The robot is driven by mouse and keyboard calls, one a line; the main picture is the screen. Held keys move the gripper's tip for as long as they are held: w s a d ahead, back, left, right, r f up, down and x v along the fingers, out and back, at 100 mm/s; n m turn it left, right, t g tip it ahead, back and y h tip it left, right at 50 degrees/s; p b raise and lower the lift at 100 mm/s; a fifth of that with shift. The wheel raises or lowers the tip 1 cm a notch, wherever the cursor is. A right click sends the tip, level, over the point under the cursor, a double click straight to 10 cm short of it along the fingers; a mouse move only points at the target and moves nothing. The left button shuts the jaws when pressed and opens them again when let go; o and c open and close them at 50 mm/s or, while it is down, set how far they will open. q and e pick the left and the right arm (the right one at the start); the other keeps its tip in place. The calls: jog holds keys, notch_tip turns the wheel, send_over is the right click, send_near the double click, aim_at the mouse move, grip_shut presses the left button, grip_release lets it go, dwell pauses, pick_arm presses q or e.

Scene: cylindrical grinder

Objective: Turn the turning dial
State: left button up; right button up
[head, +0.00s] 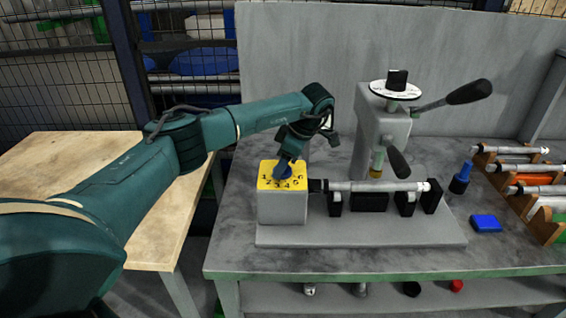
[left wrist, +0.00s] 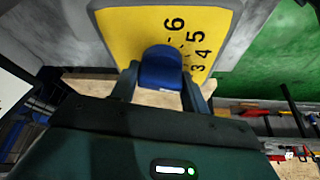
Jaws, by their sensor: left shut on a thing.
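The turning dial is a blue knob on a yellow numbered plate (head: 269,182) on top of a grey box (head: 283,208). My left gripper (head: 285,168) reaches down onto the knob from above. In the left wrist view the blue dial (left wrist: 161,68) sits between the two fingers of my left gripper (left wrist: 160,85), which are shut on it. The numbers 3, 4, 5 and 6 show on the yellow plate (left wrist: 130,30) there. The gripper covers most of the dial in the head view. My right gripper is not in view.
Right of the box, a shaft (head: 370,186) lies across black supports on the grey base plate (head: 360,235). A press with black-handled levers (head: 380,130) stands behind it. A blue block (head: 486,223) and racked shafts (head: 512,168) are at the right. A wooden table (head: 60,165) is at the left.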

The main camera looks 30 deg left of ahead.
pick_arm(q)
jog(key=o, duration=0.9)
jog(key=shift+o, duration=0.2)
jog(key=b+v, duration=0.1)
jog(key=v, duration=1.2)
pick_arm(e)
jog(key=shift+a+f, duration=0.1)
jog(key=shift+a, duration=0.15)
pick_arm(q)
jog(key=shift+s, duration=0.15)
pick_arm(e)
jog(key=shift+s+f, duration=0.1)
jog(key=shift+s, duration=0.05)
